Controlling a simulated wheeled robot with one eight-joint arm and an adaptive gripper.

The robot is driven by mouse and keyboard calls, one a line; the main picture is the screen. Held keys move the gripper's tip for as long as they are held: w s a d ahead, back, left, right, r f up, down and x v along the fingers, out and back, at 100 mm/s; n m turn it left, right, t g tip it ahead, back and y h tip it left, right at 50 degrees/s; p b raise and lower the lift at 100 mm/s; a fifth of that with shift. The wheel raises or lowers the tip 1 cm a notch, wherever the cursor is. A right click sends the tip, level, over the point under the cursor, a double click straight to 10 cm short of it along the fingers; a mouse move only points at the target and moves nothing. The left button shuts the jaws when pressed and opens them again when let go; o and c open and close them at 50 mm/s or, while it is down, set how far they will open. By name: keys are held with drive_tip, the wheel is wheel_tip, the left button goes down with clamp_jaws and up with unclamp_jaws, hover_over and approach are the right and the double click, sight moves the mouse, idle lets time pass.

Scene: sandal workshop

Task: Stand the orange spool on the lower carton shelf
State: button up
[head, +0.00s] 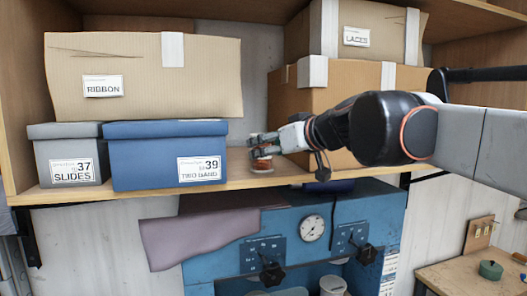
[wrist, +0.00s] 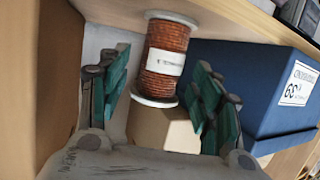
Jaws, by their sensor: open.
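The orange spool (wrist: 166,55), wound with orange-brown thread between white flanges and bearing a white label, stands upright on the lower carton shelf (head: 236,183). In the wrist view, which is turned over, its flange meets the shelf board at the top. In the head view the spool (head: 261,164) is mostly hidden by my gripper's fingers. My gripper (head: 264,146) is open, with one finger on each side of the spool. In the wrist view gaps show between the spool and both fingers of my gripper (wrist: 157,95).
The blue box (head: 150,162) marked 39 stands just left of the spool, with the grey box (head: 70,160) beyond. A RIBBON carton (head: 140,95) lies on top. A brown carton (head: 340,94) stands to the right, behind my arm. Below is a blue machine (head: 235,232) with a gauge.

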drive_tip(key=b+v, duration=0.1)
drive_tip(key=v, duration=0.8)
drive_tip(key=s+d+f+m+g+h, duration=0.1)
drive_tip(key=s+d+f, duration=0.3)
drive_tip(key=f, duration=0.9)
drive_tip(key=s+d+f+m+g+h, duration=0.2)
drive_tip(key=s+d+f+m+h, duration=0.1)
drive_tip(key=s+f, duration=0.7)
drive_tip(key=s+d+f+m+g+h, duration=0.2)
drive_tip(key=s+d+f, duration=0.4)
drive_tip(key=f, duration=1)
drive_tip(key=shift+s+d+m+h, duration=0.3)
drive_tip(key=shift+s+m+h, duration=0.2)
drive_tip(key=shift+s+h, duration=0.6)
drive_tip(key=shift+w, duration=0.15)
